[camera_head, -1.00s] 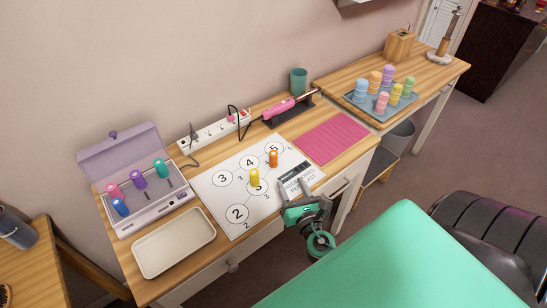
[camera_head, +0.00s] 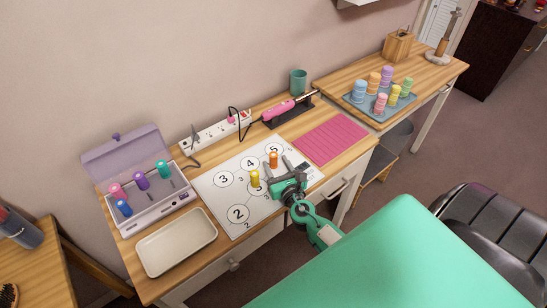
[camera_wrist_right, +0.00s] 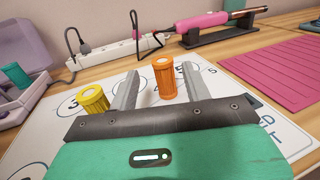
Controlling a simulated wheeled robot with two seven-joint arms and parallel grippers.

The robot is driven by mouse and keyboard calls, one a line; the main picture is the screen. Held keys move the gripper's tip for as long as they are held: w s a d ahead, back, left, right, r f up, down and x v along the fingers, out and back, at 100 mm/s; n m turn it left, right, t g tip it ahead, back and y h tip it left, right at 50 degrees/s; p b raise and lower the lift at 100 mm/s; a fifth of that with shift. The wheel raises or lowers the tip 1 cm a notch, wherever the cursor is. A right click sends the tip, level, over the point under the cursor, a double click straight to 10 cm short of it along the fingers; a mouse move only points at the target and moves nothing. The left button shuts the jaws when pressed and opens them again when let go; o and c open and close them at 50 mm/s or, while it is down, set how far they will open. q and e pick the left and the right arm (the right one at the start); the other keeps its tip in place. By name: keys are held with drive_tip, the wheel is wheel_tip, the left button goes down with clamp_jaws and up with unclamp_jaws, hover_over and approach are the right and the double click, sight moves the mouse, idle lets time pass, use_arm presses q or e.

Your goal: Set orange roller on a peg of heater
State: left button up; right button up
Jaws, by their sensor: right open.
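The orange roller (camera_head: 273,160) stands upright on the white numbered sheet (camera_head: 212,196). In the right wrist view the orange roller (camera_wrist_right: 164,77) shows between the two finger tips, towards the right one. My right gripper (camera_head: 276,167) is open over the sheet, and I cannot tell whether either finger touches the roller. A yellow roller (camera_head: 255,179) stands upright just left of the gripper, outside the left finger. The heater (camera_head: 150,202) is a pale purple box with its lid open at the left. Pink, purple, teal and blue rollers sit on it. My left gripper is not in view.
A cream tray (camera_head: 176,245) lies in front of the heater. A power strip (camera_head: 216,133), a pink curling iron (camera_head: 279,110) on a dark stand and a teal cup (camera_head: 298,81) line the back. A pink mat (camera_head: 333,137) lies right of the sheet.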

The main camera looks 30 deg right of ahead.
sight(275, 159)
drive_tip(key=x, duration=0.4)
drive_tip(key=shift+d, duration=0.2)
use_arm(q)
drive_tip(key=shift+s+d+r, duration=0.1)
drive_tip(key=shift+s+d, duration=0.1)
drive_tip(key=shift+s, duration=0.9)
use_arm(e)
drive_tip(key=shift+c, duration=0.2)
drive_tip(key=c, duration=1)
use_arm(q)
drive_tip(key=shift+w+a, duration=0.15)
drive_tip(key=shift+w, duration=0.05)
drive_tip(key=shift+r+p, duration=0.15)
drive_tip(key=shift+p, duration=0.15)
use_arm(e)
drive_tip(key=shift+r, duration=0.15)
